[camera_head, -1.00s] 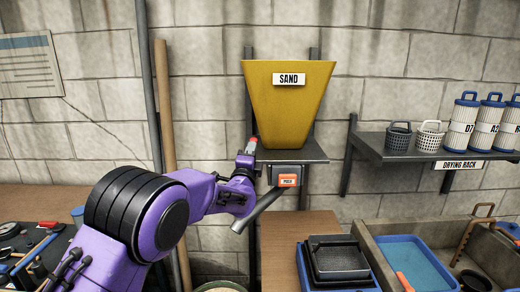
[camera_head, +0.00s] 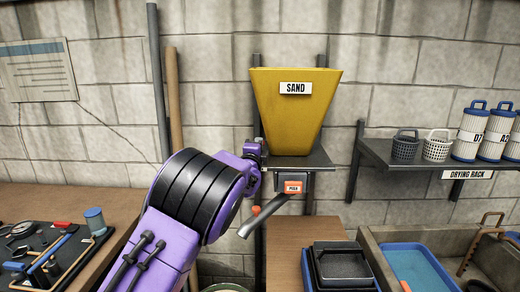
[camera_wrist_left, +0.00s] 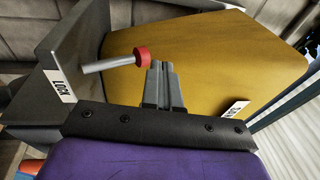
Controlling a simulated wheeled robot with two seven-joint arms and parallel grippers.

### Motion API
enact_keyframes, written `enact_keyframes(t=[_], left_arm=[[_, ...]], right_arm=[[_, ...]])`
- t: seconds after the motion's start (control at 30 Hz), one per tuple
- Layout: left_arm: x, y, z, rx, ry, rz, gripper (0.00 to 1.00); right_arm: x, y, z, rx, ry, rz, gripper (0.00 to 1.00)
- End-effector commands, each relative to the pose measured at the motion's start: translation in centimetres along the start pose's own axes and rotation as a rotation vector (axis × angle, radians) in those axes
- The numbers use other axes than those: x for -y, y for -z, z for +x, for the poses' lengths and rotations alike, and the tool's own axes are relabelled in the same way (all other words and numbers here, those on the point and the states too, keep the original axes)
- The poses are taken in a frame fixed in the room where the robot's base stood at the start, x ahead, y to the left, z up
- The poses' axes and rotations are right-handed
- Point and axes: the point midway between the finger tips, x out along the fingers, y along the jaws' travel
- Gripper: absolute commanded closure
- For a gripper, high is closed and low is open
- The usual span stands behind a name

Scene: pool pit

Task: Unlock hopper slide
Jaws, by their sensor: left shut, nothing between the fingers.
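The yellow hopper (camera_head: 292,115) with a SAND label stands on a grey wall bracket (camera_head: 300,162). In the left wrist view, a metal pin with a red cap (camera_wrist_left: 140,57) sticks out of a grey plate (camera_wrist_left: 88,45) labelled LOCK, beside the hopper wall (camera_wrist_left: 205,60). My left gripper (camera_wrist_left: 163,68) is shut and empty, its fingertips close to the right of the red cap; contact cannot be told. In the head view, my purple left wrist is at the bracket's left end, hiding the pin. My right gripper is out of view.
A grey chute (camera_head: 263,217) slopes down left below the hopper, near an orange label (camera_head: 293,187) and a small orange piece (camera_head: 256,210). A drying rack shelf (camera_head: 440,157) is at right. Dark trays (camera_head: 342,262) stand below; a tool-covered bench is at left.

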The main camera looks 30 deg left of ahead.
Motion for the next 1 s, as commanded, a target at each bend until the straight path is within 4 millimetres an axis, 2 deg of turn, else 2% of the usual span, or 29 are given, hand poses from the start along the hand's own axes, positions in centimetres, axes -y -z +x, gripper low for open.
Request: enact_keyframes(t=[0.13, 0.4, 0.5, 0.67, 1.0], left_arm=[[-0.4, 0.2, -1.9, -0.002, 0.001, 0.003, 1.0], [-0.4, 0.1, -7.8, 0.0, 0.002, 0.003, 1.0], [-0.2, 0.1, -9.3, 0.0, 0.001, 0.003, 1.0], [-0.1, 0.0, -10.3, 0.0, 0.0, 0.001, 1.0], [0.0, 0.0, -10.4, 0.0, 0.0, 0.001, 1.0]], right_arm=[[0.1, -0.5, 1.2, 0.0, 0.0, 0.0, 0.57], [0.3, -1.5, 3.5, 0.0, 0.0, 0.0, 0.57], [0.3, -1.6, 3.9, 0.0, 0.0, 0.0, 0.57], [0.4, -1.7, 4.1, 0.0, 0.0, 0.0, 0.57], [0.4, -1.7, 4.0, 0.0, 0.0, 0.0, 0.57]])
